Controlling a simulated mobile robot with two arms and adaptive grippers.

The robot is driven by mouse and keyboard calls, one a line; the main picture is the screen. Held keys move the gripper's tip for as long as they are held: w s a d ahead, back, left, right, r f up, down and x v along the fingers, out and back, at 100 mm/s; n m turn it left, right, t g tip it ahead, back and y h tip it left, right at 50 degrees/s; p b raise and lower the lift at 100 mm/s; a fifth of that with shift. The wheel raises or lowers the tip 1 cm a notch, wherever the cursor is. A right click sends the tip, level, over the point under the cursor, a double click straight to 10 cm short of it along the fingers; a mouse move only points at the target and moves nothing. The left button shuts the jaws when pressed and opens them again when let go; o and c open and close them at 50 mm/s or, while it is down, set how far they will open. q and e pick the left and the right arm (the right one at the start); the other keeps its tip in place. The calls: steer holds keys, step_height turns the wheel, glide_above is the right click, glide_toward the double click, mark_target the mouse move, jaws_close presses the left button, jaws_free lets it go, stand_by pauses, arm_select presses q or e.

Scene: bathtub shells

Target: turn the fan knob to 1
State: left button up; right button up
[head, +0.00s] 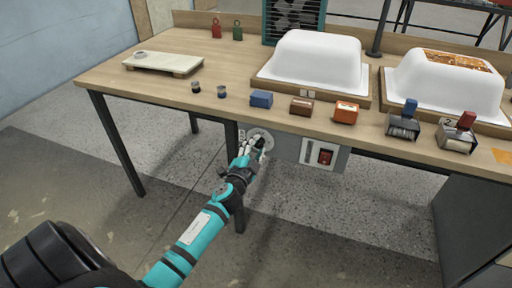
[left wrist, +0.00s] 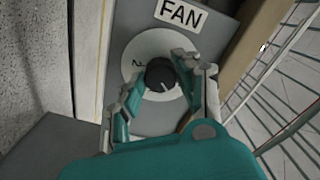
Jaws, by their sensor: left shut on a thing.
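The fan knob (left wrist: 161,75) is a dark round knob on a pale round dial plate (left wrist: 135,50), under a white label reading FAN (left wrist: 181,13). A figure that looks like 2 shows at the dial's left; other marks are hidden by the fingers. My left gripper (left wrist: 160,83) has a finger on each side of the knob and is shut on it. In the head view the left gripper (head: 260,146) is at the dial plate (head: 265,133) on the table's front panel, and the knob is mostly hidden. My right gripper is not in view.
A red rocker switch (head: 325,157) sits on the panel right of the dial. On the table (head: 225,65) stand white tub shells (head: 312,62), small coloured blocks (head: 261,99), stamps (head: 403,122) and a teal-framed fan (head: 294,20). A table leg (head: 232,150) is close behind my gripper.

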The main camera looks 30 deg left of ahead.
arm_select(q)
steer(key=m, duration=0.5)
steer(key=shift+m, duration=2.2)
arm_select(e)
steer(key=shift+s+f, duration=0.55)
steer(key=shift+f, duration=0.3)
arm_select(q)
steer(key=o, duration=1.1)
steer(key=shift+o, duration=0.2)
steer(key=v, duration=1.2)
